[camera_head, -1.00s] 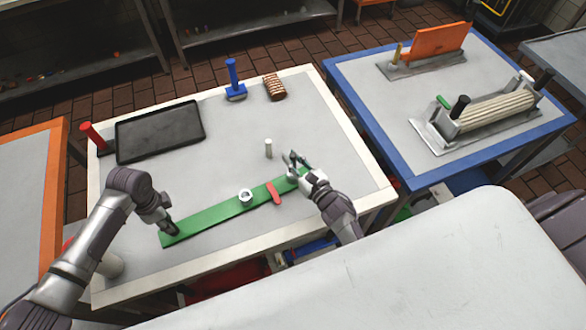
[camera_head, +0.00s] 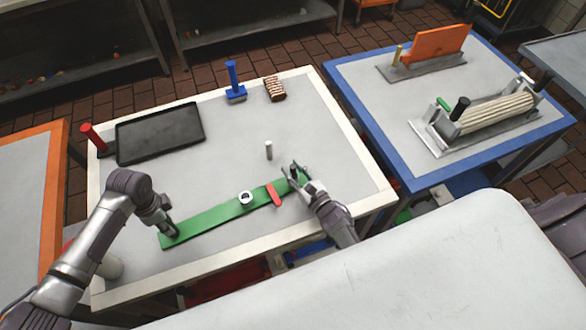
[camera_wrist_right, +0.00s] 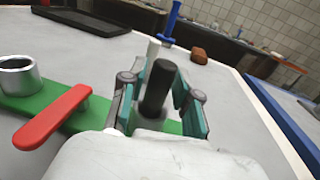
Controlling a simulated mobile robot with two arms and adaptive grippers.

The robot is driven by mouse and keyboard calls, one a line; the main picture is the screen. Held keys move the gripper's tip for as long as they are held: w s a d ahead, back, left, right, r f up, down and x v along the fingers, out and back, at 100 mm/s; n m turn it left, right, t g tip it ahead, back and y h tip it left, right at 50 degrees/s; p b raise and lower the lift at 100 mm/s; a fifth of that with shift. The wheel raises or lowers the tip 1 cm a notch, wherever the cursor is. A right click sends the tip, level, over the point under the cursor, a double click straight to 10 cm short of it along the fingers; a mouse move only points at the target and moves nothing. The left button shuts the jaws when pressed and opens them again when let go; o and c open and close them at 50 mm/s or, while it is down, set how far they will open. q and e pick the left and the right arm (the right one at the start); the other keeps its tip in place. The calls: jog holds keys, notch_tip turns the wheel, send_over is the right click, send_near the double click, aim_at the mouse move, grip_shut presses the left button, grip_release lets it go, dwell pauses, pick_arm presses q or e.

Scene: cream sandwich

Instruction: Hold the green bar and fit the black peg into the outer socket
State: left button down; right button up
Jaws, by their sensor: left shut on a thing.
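The green bar (camera_head: 215,217) lies across the near part of the white-edged table. It carries a silver ring-shaped socket (camera_head: 245,198) near its middle and a red handle (camera_head: 274,194) right of it. My left gripper (camera_head: 169,231) is shut on the bar's left end. My right gripper (camera_head: 294,176) is at the bar's right end. In the right wrist view, the black peg (camera_wrist_right: 157,88) stands nearly upright between my right gripper's open fingers (camera_wrist_right: 163,95), with a gap at its right side. A grey base shows under the peg; how deep it sits is hidden.
A pale upright post (camera_head: 268,150) stands just behind the bar. Farther back are a black tray (camera_head: 160,133), a blue-handled tool (camera_head: 235,82) and a brown ridged piece (camera_head: 274,88). A blue-edged table (camera_head: 385,135) stands to the right. The table's middle is clear.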

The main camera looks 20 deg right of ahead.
jog(key=shift+o, duration=0.5)
jog(key=shift+r, duration=0.1)
jog(key=v, duration=1.2)
jog(key=shift+r, duration=0.1)
pick_arm(q)
jog(key=c, duration=0.7)
grip_release()
